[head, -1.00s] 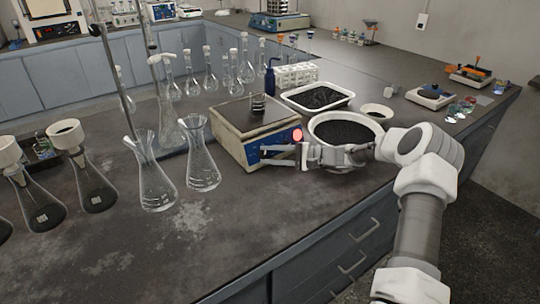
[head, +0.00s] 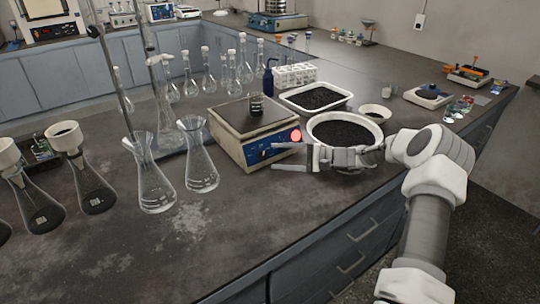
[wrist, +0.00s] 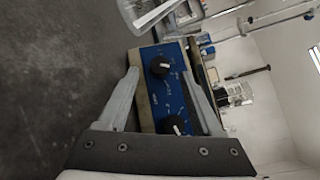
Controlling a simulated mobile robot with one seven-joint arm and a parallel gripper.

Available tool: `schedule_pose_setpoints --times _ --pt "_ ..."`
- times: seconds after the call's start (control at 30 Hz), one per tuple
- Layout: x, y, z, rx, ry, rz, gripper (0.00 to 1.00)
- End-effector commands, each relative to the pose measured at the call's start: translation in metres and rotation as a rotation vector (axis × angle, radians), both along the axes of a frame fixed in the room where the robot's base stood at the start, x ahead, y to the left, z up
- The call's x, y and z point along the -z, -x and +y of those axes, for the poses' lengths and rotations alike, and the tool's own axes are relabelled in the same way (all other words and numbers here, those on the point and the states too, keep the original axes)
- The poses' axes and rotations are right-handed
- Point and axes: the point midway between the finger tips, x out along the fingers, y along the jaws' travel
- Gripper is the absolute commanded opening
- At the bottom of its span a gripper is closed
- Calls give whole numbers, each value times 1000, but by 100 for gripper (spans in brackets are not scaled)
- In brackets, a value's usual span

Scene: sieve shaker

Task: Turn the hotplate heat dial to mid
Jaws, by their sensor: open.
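The hotplate (head: 228,140) stands on the bench with its blue control panel (head: 258,153) facing the front. In the wrist view the panel (wrist: 169,98) shows two black dials with white pointer marks: an upper dial (wrist: 160,65) and a lower dial (wrist: 174,125). Which is the heat dial I cannot tell, as the labels are too small to read. My gripper (head: 274,157) is open and empty just in front of the panel. In the wrist view the panel lies between the two fingers (wrist: 160,75), and no finger visibly grips a dial.
A small dark container (head: 256,104) stands on the hotplate top. A bowl of dark grains (head: 372,122) sits close behind my gripper. Glass flasks (head: 198,165) stand to the left.

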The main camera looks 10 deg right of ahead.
Motion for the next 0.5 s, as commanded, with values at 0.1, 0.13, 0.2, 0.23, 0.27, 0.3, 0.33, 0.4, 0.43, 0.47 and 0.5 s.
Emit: schedule_pose_setpoints --times 0.1,0.13,0.2,0.23,0.27,0.3,0.33,0.4,0.43,0.47,0.5 --pt "-5 12 -30 4 0 0 67" --pt "-5 15 -37 4 0 0 67" --pt "-7 22 -53 4 0 0 67" --pt "-8 25 -60 5 1 0 67" --pt "-8 28 -66 4 0 0 67" --pt "-9 32 -74 3 0 1 67" --pt "-10 34 -80 4 0 0 67" --pt "-11 40 -93 3 -1 -1 67" --pt "-11 42 -98 3 -1 -1 67" --pt "-12 45 -103 2 0 1 67" --pt "-12 47 -108 2 0 0 67"
